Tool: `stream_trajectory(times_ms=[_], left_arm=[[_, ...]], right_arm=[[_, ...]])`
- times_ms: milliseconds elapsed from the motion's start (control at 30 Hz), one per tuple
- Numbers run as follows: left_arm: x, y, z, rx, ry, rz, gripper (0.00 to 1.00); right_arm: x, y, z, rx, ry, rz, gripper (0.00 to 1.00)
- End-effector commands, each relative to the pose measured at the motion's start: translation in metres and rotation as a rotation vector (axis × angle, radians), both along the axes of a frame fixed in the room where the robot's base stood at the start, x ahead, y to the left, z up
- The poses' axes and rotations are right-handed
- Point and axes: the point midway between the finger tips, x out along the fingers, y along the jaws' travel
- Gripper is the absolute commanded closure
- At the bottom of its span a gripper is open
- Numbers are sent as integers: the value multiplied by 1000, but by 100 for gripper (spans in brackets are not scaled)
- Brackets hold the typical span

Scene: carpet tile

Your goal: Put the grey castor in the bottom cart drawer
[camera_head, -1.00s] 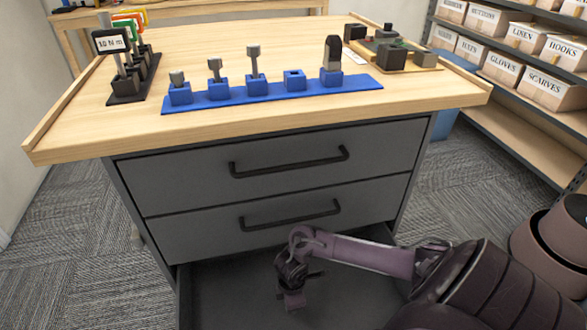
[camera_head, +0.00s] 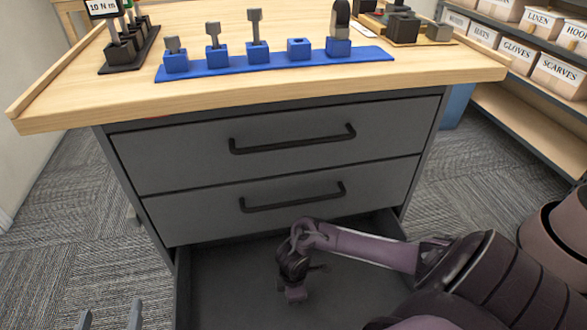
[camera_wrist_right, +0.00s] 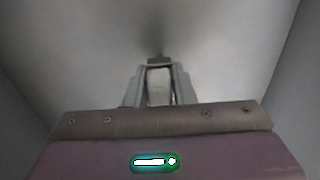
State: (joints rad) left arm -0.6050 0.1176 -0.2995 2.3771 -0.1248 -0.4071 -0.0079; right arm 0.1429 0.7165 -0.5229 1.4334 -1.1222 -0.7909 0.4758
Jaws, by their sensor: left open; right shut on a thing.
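The bottom cart drawer (camera_head: 225,290) is pulled open below the two shut drawers. My right arm reaches into it from the right, and my right gripper (camera_head: 295,294) points down inside the drawer. In the right wrist view the fingers are shut on the grey castor (camera_wrist_right: 158,86), a pale grey piece with a darker end, over the drawer floor. Whether it touches the floor I cannot tell. The castor is hidden or too small to make out in the head view. My left gripper (camera_head: 110,318) shows only its two fingertips at the bottom left, apart and empty, outside the drawer.
The shut middle drawer (camera_head: 290,200) and top drawer (camera_head: 290,145) are above. On the wooden top stand a blue rack (camera_head: 270,64) with upright tools, a black rack (camera_head: 125,55) and a board with dark blocks. A shelf of labelled boxes (camera_head: 560,75) stands at right.

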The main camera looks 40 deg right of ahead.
Motion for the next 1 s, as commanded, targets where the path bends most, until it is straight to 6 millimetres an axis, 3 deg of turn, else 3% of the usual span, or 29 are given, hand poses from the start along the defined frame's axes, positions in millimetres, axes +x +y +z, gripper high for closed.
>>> stream_trajectory(times_ms=[500, 533, 667, 1000], left_arm=[[2, 0, 8, -13, -33, 2, 33], [3, 0, 8, -14, -35, 2, 33], [2, 0, 8, -14, -34, 2, 33], [2, 0, 8, -13, -32, 1, 33]], right_arm=[[0, 0, -3, 1, 0, 0, 100], [0, 0, -3, 0, 0, 0, 74], [0, 0, -2, 0, 0, 0, 57], [0, 0, -1, 0, 0, 0, 55]])
